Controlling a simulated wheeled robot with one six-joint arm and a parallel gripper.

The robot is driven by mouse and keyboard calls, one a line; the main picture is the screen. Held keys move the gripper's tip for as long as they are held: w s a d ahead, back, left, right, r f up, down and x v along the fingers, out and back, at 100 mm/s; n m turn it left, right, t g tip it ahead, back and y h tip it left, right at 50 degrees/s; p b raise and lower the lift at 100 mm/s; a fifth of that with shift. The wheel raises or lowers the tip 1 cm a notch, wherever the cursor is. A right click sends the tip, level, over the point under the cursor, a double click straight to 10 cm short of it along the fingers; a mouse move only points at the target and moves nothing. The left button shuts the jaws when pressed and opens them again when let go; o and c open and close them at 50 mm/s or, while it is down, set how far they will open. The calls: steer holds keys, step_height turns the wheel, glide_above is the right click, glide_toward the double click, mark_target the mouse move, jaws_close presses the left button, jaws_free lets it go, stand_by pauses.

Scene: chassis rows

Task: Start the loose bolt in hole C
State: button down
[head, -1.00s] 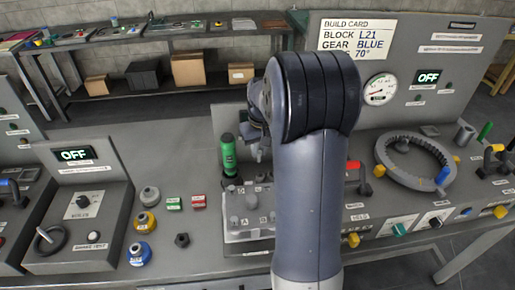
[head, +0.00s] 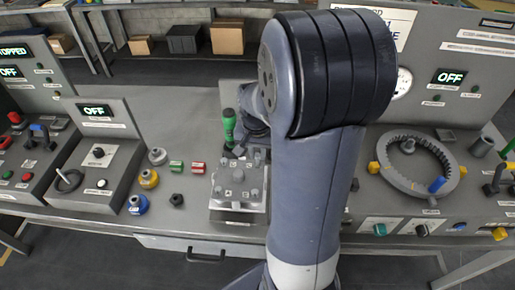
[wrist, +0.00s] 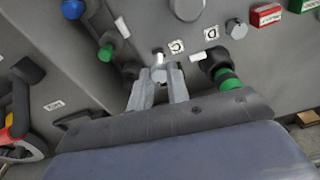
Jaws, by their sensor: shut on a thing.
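My gripper (wrist: 159,80) is shut on the loose bolt (wrist: 158,60), a small silver piece between the fingertips in the wrist view. The bolt is close to the grey block's top, beside a white letter label (wrist: 176,46); I cannot tell whether its tip is in a hole. In the head view the block (head: 238,203) sits on the bench with several grey bolts and letter labels on it. My arm hides most of the gripper and the block's right side there. Which label is C is not clear.
A green-handled tool (head: 229,124) stands behind the block and close beside my gripper; it also shows in the wrist view (wrist: 226,77). Red (head: 198,167) and green (head: 176,166) small blocks lie left. A large ring gear (head: 452,170) is to the right.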

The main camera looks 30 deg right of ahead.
steer(key=n, duration=0.3)
steer(key=shift+r, duration=0.15)
steer(key=n, duration=0.4)
steer(key=shift+d+n+y, duration=0.1)
steer(key=shift+n+y, duration=0.2)
steer(key=shift+y, duration=0.1)
steer(key=n, duration=0.3)
steer(key=shift+n, duration=0.4)
steer(key=shift+n+y+b, duration=0.3)
steer(key=shift+n+y, duration=0.1)
steer(key=shift+n, duration=1.2)
steer(key=shift+f+b, duration=0.95)
steer(key=shift+f, duration=0.15)
steer(key=shift+f+b, duration=0.5)
steer(key=shift+f, duration=0.15)
